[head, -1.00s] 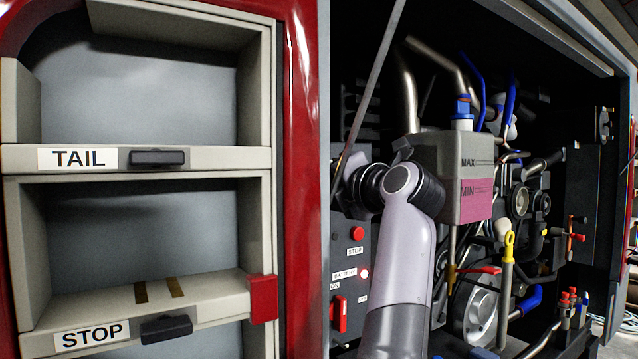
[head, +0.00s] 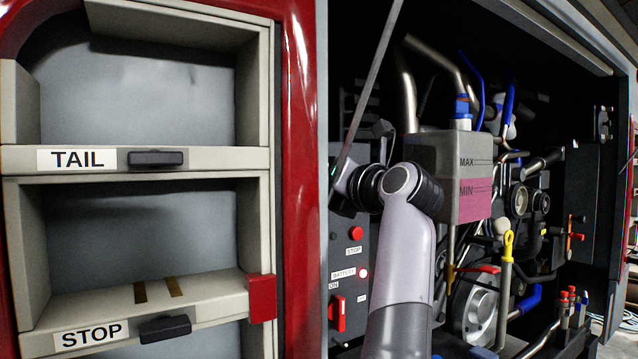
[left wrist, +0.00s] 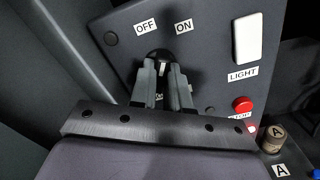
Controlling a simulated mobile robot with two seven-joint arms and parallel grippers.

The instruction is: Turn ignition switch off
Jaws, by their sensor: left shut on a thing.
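The ignition switch (left wrist: 159,54) is a dark round knob on the grey panel, below an OFF label (left wrist: 146,26) and an ON label (left wrist: 184,26). My left gripper (left wrist: 165,66) is shut on it, one finger on each side. The fingers cover most of the switch, so I cannot tell which label it points to. In the head view my left arm (head: 402,265) rises in front of the control panel (head: 345,268), its wrist bent left toward the panel; the fingers and switch are not clear there. My right gripper is not in view.
A white LIGHT switch (left wrist: 248,37) and a red STOP button (left wrist: 243,104) sit right of my gripper. The red battery switch (head: 338,314) is lower on the panel. A coolant tank (head: 448,175) stands close behind my wrist. Open shelves (head: 140,210) stand at left.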

